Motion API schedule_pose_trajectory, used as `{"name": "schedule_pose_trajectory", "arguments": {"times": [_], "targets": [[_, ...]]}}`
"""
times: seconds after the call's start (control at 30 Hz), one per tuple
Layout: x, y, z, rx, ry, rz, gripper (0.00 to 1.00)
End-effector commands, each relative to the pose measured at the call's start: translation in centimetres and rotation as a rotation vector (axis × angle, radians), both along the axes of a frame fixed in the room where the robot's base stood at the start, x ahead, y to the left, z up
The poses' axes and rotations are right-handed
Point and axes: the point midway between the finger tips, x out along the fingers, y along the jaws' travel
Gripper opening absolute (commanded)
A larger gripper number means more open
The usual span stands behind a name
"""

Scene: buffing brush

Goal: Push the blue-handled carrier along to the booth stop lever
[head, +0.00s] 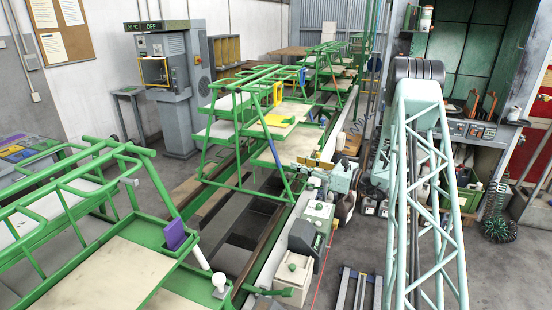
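A green tube-frame carrier (238,140) stands upright on the track in the middle of the head view. A blue sleeve (277,158) on its near right leg seems to be the blue handle. A small blue piece (302,76) also shows near its top right. Pale boards lie on its shelves. I cannot tell for sure which part is the booth stop lever.
Another green carrier (90,225) with a purple plate (175,235) fills the near left. More carriers (330,62) stand farther along the track. Grey machine boxes (309,232) line the track's right side. A pale teal lattice truss (425,190) blocks part of the right.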

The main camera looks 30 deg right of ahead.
Motion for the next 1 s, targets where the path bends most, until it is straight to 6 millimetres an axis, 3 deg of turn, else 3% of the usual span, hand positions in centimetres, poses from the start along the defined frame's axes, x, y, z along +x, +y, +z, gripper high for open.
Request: {"name": "schedule_pose_trajectory", "arguments": {"times": [0.7,1.0], "targets": [[8.0,4.4,0.0,0.000,0.000,0.001,0.24],[10.2,5.5,0.0,0.000,0.000,0.000,0.24]]}}
